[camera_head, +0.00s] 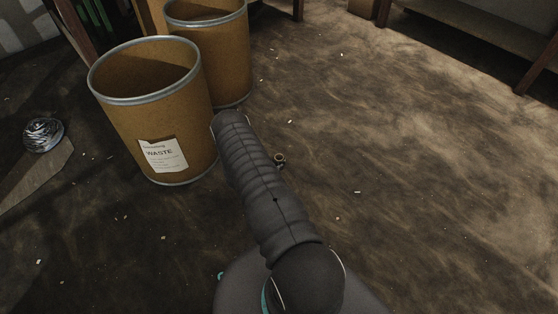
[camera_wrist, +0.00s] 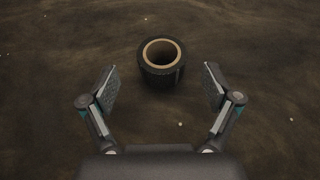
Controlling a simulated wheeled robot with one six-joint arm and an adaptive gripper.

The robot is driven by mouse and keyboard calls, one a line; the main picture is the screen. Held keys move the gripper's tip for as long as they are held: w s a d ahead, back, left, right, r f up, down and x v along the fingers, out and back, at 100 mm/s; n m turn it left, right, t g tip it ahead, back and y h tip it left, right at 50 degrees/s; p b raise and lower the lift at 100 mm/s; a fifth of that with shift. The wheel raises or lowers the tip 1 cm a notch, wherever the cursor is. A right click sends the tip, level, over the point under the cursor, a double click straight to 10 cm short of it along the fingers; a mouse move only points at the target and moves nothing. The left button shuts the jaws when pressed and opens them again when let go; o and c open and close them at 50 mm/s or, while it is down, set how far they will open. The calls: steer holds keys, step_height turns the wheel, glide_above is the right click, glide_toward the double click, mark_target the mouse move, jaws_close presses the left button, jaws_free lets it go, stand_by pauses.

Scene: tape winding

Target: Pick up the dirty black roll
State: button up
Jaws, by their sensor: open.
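The black roll (camera_wrist: 161,77) has a tan cardboard core and stands on the dark floor, its open end facing up, in the wrist view. My gripper (camera_wrist: 160,86) is open, and the roll appears between its two spread fingers, toward the far side of the gap. The fingers do not touch the roll. My gripper is not clearly visible in the head view.
A brown waste drum (camera_head: 150,115) with a white label stands left of my arm, close to it. A second brown drum (camera_head: 225,60) stands behind it. A silvery round object (camera_head: 43,135) lies at the far left. The floor (camera_head: 430,170) on the right is mostly clear, with small scraps.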

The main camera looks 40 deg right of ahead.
mark_target(275, 161)
steer(key=shift+x, duration=2.25)
steer(key=shift+s+f, duration=0.1)
steer(key=shift+s, duration=0.05)
steer(key=c, duration=1.1)
